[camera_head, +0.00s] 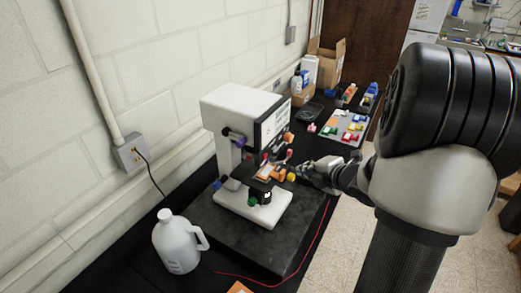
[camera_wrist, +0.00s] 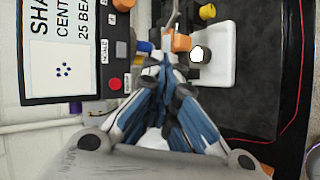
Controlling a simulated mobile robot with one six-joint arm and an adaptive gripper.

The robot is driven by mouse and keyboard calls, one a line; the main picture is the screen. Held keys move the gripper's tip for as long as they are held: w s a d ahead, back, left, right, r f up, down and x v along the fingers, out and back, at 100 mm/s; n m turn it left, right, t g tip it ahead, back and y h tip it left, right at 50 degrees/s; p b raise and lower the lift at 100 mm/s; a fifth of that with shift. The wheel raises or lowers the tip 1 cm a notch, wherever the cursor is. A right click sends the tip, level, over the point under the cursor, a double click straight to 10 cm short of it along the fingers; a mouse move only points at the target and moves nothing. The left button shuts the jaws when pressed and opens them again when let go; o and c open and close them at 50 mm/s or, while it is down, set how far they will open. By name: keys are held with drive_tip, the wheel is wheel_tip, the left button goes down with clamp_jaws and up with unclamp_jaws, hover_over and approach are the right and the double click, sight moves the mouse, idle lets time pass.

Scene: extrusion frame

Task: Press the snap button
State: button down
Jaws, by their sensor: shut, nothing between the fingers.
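A white microscope-like machine (camera_head: 232,106) stands on a dark slab. Its dark-framed panel (camera_wrist: 62,48) fills the left of the wrist view, with partly cut-off lettering. I cannot read which control is the snap button. My gripper (camera_wrist: 165,66) is shut and empty, its fingertips to the right of the panel and close to an orange part (camera_wrist: 181,43). In the head view my gripper (camera_head: 296,172) reaches the machine's right side; contact is unclear.
The machine's white base (camera_head: 262,212) lies below, with a yellow knob (camera_wrist: 207,11) nearby. A white jug (camera_head: 178,246) stands at the front left. A red cable (camera_head: 300,262) runs along the table edge. A tray of coloured pieces (camera_head: 335,126) and boxes are behind.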

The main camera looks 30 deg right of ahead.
sight(265, 156)
drive_tip(key=w+a+b, duration=0.1)
drive_tip(key=w+a, duration=0.3)
drive_tip(key=w, duration=0.3)
drive_tip(key=shift+w+a+b, duration=0.25)
drive_tip(key=shift+w+b, duration=0.05)
drive_tip(key=shift+b, duration=0.05)
idle(1.4)
drive_tip(key=shift+w+a, duration=0.2)
drive_tip(key=shift+w, duration=0.15)
drive_tip(key=shift+w+a+b, duration=0.2)
drive_tip(key=shift+w+b, duration=0.2)
idle(0.6)
drive_tip(key=shift+s, duration=0.15)
drive_tip(key=shift+s+d, duration=0.4)
drive_tip(key=shift+s, duration=0.25)
